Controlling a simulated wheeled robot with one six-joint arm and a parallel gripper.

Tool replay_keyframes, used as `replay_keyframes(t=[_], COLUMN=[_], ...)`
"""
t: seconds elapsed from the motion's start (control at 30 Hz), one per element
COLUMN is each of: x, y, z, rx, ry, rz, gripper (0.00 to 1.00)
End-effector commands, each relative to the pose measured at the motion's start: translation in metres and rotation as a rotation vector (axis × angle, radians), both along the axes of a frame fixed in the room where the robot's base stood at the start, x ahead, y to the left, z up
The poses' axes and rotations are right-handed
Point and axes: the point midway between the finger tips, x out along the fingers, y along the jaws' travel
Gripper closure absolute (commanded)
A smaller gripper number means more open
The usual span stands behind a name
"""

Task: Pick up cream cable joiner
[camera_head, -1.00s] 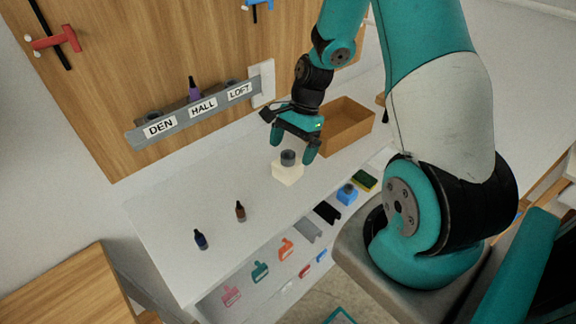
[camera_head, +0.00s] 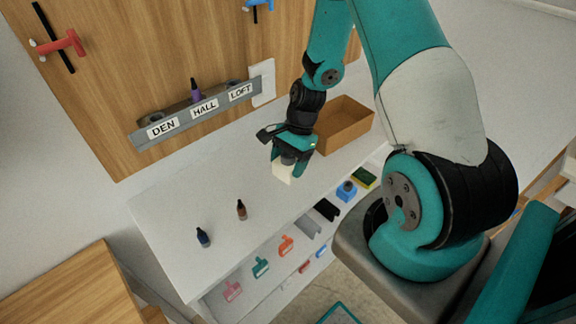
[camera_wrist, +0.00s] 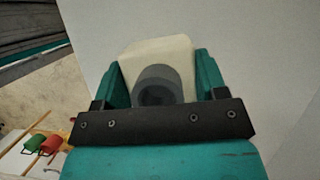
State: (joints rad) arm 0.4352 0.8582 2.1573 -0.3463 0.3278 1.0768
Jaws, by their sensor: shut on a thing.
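The cream cable joiner (camera_head: 282,172) is a small cream block with a dark grey round part on top. It is between the fingers of my gripper (camera_head: 291,165) at the white worktop, to the left of the brown box. In the wrist view the cream block (camera_wrist: 158,52) and its grey round part fill the space between the two teal fingers of my gripper (camera_wrist: 165,82). The fingers are shut on its sides. Whether its underside touches the worktop I cannot tell.
An open brown box (camera_head: 345,124) stands just right of my gripper. A dark blue bottle (camera_head: 203,238) and a brown bottle (camera_head: 241,210) stand at the left. A labelled rack (camera_head: 195,115) is on the wooden board behind. Several coloured items line the worktop's front.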

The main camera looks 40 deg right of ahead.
Motion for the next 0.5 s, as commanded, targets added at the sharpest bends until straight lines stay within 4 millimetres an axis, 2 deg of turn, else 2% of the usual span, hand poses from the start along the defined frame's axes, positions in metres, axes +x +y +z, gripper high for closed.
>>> replay_keyframes(t=[0.27, 0.37, 0.5], x=[0.000, 0.001, 0.001], y=[0.000, -0.001, -0.001], z=[0.003, 0.010, 0.030], rx=[0.000, -0.002, -0.002], ry=[-0.001, -0.003, -0.005], rz=[0.000, 0.000, 0.000], gripper=[0.58, 0.58, 0.58])
